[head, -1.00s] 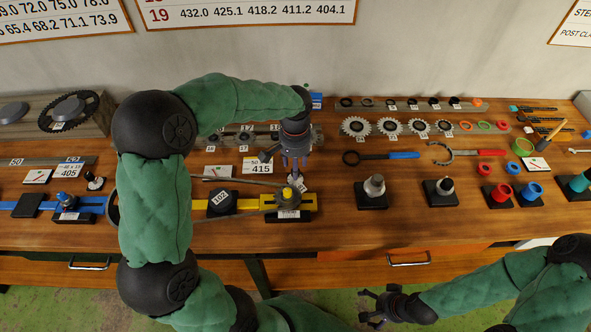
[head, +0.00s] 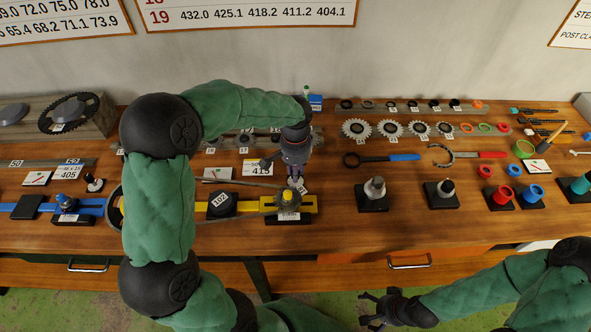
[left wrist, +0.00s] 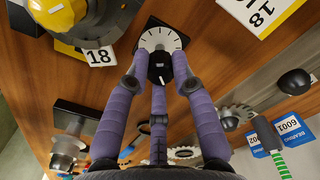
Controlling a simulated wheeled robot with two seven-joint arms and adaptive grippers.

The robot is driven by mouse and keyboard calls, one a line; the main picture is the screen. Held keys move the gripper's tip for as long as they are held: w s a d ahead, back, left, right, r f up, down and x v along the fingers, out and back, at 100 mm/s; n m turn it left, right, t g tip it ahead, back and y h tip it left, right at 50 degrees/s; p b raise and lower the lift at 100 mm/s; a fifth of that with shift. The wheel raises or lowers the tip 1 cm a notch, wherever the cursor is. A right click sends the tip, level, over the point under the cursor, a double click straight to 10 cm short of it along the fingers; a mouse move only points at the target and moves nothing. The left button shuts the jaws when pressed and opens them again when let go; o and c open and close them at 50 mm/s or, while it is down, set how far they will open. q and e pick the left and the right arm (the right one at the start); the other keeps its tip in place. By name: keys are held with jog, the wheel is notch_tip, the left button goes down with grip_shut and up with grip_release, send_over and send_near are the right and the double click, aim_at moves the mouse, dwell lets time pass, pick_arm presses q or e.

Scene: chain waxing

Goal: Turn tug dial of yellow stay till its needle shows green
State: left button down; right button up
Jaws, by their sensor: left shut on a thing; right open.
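The yellow stay (head: 305,203) lies on the bench in the head view, with a dark grey sprocket and a yellow-capped post on it. Its tug dial (left wrist: 160,39), a white marked face with a black knob (left wrist: 160,68), sits beside it on a black base. My left gripper (left wrist: 160,86) is shut on the knob from above; its purple fingers hide part of it. In the head view my left gripper (head: 297,178) stands just behind the stay. A small gauge card (head: 218,173) lies behind the yellow bar; its needle is too small to read. My right gripper (head: 376,309) is open and empty before the bench.
The blue stay (head: 92,206) lies at left. A black block marked 102 (head: 222,203) sits on the yellow bar. Black-based posts (head: 374,190) stand to the right. Sprockets (head: 356,128) and a blue-handled tool (head: 404,156) lie behind.

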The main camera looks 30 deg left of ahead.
pick_arm(q)
jog(key=shift+r+m+p, duration=0.1)
jog(key=shift+m+p, duration=0.55)
jog(key=shift+m, duration=0.25)
jog(key=shift+m+p, duration=0.6)
jog(key=shift+m, duration=0.7)
jog(key=c, duration=1)
grip_release()
jog(key=shift+c, duration=0.2)
notch_tip(320, 180, up, 12)
jog(key=shift+f, duration=0.2)
